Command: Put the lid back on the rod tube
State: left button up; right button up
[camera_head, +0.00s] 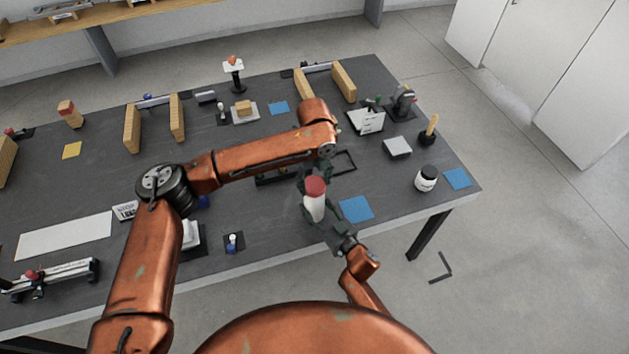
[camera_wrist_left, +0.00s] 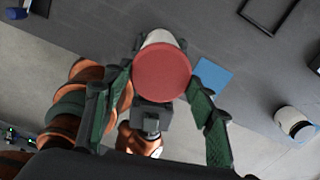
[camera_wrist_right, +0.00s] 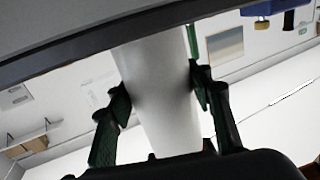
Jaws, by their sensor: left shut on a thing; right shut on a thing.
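The white rod tube (camera_head: 314,208) is held above the table's front edge, with the round red lid (camera_head: 315,186) at its upper end. My left gripper (camera_head: 315,174) is shut on the lid; in the left wrist view the lid (camera_wrist_left: 162,75) lies between its green fingers, with the white tube (camera_wrist_left: 160,37) behind it. My right gripper (camera_head: 322,222) is shut on the tube's side; in the right wrist view the tube (camera_wrist_right: 160,95) fills the space between the fingers. Lid and tube look lined up, but I cannot tell whether the lid is fully seated.
A blue mat (camera_head: 356,208) lies on the dark table right of the tube. A white jar (camera_head: 426,178) with a black cap and another blue mat (camera_head: 457,178) are farther right. A black square frame (camera_head: 343,162) lies behind the grippers. Wooden blocks (camera_head: 344,82) stand at the back.

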pick_arm(q)
jog(key=shift+f, duration=0.3)
jog(key=o, duration=0.9)
notch_tip(320, 180, up, 12)
pick_arm(e)
jog(key=o, duration=1.8)
jog(key=shift+c, duration=0.2)
